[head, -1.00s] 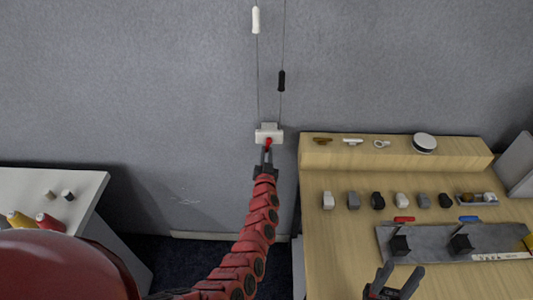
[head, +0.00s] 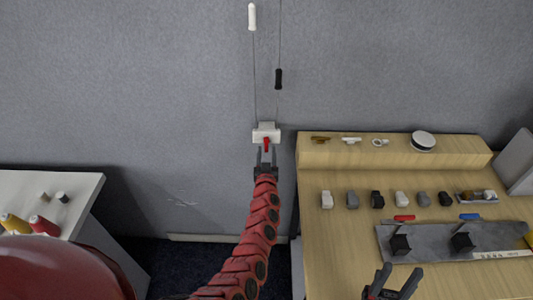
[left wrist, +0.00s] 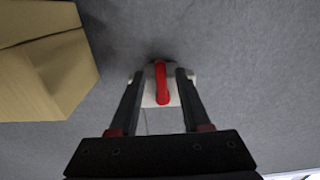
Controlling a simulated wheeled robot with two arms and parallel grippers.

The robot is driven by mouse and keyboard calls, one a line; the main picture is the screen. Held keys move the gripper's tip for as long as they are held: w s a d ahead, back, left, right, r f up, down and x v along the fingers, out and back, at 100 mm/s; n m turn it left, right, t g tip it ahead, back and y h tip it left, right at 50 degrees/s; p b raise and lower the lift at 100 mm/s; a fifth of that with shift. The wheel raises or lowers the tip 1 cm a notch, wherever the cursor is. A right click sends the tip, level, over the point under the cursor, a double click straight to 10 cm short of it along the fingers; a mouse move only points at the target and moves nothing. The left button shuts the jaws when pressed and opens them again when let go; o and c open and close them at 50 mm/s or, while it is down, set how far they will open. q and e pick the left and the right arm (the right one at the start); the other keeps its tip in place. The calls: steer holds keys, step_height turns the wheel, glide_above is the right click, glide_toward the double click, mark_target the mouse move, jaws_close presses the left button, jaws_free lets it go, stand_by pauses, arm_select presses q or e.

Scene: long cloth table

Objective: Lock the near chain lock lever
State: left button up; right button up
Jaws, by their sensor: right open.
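The chain lock is a white housing (head: 260,134) on the grey wall, with a red lever (head: 266,143) hanging down its front. The left wrist view shows the red lever (left wrist: 161,83) between my left fingers, with a gap on both sides, and part of the white housing (left wrist: 149,92) behind. My left gripper (head: 266,155) is open just below the housing, its fingertips around the lever's lower end. My right gripper (head: 393,277) is open and empty over the wooden table's near left part.
Two cords rise from the housing, with a white handle (head: 252,16) and a black handle (head: 278,78). The wooden table (head: 345,250) with a raised back ledge (head: 455,157) stands right of the lock. A white table (head: 75,188) with spools is at left.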

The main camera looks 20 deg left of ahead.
arm_select(q)
steer(key=b+v, duration=0.4)
steer(key=v, duration=1.3)
steer(key=shift+s, duration=0.25)
